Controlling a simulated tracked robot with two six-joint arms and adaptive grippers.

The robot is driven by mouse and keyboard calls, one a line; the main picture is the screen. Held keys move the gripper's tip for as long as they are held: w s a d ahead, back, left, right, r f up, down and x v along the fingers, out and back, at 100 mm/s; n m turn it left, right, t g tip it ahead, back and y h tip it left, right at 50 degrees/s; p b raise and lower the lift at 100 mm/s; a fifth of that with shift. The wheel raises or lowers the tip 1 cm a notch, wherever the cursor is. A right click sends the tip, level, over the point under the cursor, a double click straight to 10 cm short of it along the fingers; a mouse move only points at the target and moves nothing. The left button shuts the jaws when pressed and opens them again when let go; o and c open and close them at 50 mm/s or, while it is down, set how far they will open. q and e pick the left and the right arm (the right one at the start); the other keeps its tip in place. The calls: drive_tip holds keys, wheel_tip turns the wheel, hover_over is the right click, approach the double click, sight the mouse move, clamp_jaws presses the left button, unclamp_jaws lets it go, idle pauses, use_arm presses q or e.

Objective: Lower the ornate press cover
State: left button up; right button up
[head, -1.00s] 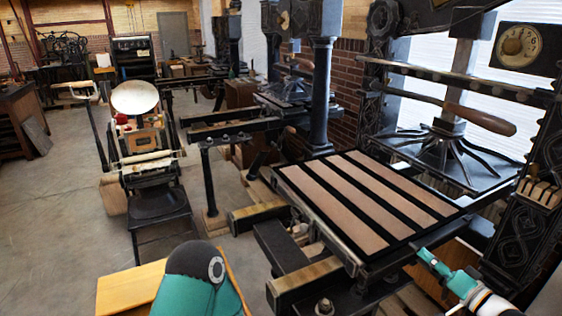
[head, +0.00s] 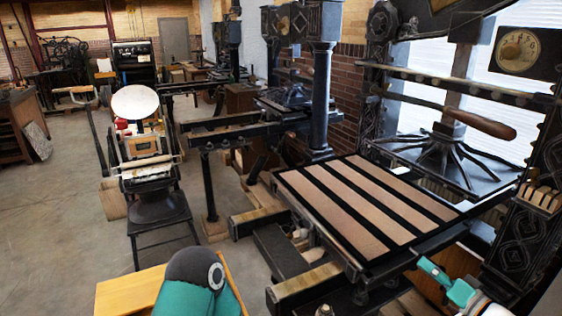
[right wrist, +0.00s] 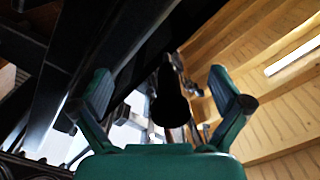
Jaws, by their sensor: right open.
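The ornate press fills the right of the head view, with a patterned black upright (head: 515,235). A flat black panel with tan strips, perhaps its cover (head: 385,200), reaches out toward me and looks nearly level; I cannot tell whether it is hinged. My right gripper (head: 440,278) is below the panel's near right corner, apart from it in the picture. In the right wrist view my right gripper (right wrist: 160,85) has its two teal fingers spread, with nothing held between them. My left gripper is not in view.
A long wooden-gripped press handle (head: 480,123) crosses above the panel. A smaller press with a round white disc (head: 135,101) stands at left. In the right wrist view a dark diagonal beam (right wrist: 85,60) is close on the left. Open floor (head: 60,220) lies at far left.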

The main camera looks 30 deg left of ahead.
drive_tip(key=v, duration=0.8)
drive_tip(key=shift+p, duration=0.45)
drive_tip(key=shift+r, duration=0.1)
idle(0.4)
drive_tip(key=s+a+f+m+g+h, duration=0.15)
drive_tip(key=s+f+m+h, duration=0.25)
drive_tip(key=s+f, duration=0.4)
drive_tip(key=s+a+f+m+h, duration=0.2)
drive_tip(key=s+f+m+h, duration=0.15)
drive_tip(key=s+f, duration=0.45)
drive_tip(key=s+d+f+n+g+h, duration=0.1)
drive_tip(key=s+f+g, duration=0.3)
drive_tip(key=s, duration=0.7)
drive_tip(key=s+d+f+n+g+h, duration=0.1)
drive_tip(key=s+f+n+g+h, duration=0.1)
drive_tip(key=s+f, duration=0.5)
drive_tip(key=s+n+g, duration=0.1)
drive_tip(key=s+g, duration=0.1)
drive_tip(key=s, duration=0.3)
